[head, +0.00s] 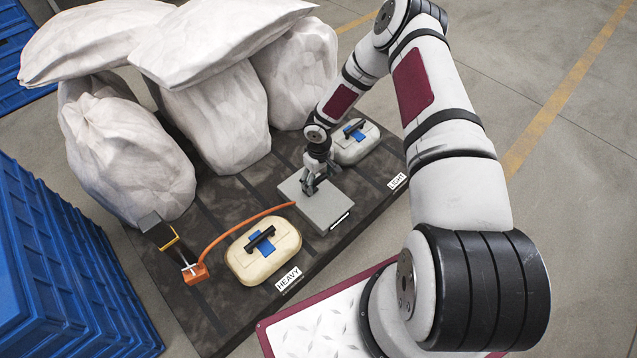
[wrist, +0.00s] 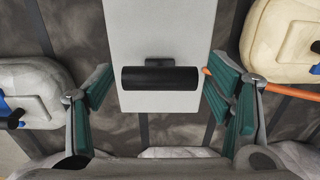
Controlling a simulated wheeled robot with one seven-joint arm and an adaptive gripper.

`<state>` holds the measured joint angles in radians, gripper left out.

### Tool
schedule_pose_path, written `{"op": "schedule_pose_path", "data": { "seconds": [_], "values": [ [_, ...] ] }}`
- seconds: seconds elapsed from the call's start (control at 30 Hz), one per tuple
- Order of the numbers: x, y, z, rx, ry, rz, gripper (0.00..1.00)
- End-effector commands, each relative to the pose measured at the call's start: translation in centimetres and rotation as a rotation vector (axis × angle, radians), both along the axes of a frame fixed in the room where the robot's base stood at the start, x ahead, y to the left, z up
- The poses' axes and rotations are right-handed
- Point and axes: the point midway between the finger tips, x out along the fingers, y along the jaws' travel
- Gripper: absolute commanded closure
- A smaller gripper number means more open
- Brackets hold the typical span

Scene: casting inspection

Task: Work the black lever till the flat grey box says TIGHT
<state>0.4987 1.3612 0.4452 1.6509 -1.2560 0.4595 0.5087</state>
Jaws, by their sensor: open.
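The flat grey box (head: 328,212) lies on the dark table top, and its pale top fills the middle of the wrist view (wrist: 158,30). The black lever (wrist: 160,79) is a short horizontal bar on a small mount on the box. In the head view my gripper hides it. My gripper (head: 312,187) is over the box. In the wrist view its green-padded fingers (wrist: 160,92) stand apart, one off each end of the lever, with gaps on both sides. A small white label (head: 339,220) sits at the box's front edge; its text is too small to read.
A cream casting (head: 280,258) by the HEAVY sign (head: 288,279) and a grey-green casting (head: 346,153) near the LIGHT sign (head: 398,181) flank the box. An orange hose (head: 232,229) runs to the box. White sacks (head: 215,115) crowd the back; blue crates (head: 60,265) stand left.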

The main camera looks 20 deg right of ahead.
Motion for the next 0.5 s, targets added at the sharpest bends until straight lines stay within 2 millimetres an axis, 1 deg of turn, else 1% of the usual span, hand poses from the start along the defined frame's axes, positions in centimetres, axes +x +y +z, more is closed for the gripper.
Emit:
{"op": "schedule_pose_path", "data": {
  "seconds": [0.03, 0.13, 0.43, 0.47, 0.5],
  "values": [
    [0.03, -0.01, -0.54, 0.0, -0.001, -0.001, 0.27],
    [0.03, -0.01, -1.04, 0.0, -0.001, -0.001, 0.27],
    [0.04, 0.0, -1.17, 0.0, -0.001, 0.0, 0.27],
    [0.04, 0.0, -1.17, 0.0, -0.001, 0.0, 0.29],
    [0.04, 0.0, -1.16, 0.0, -0.001, 0.0, 0.38]
  ]
}}
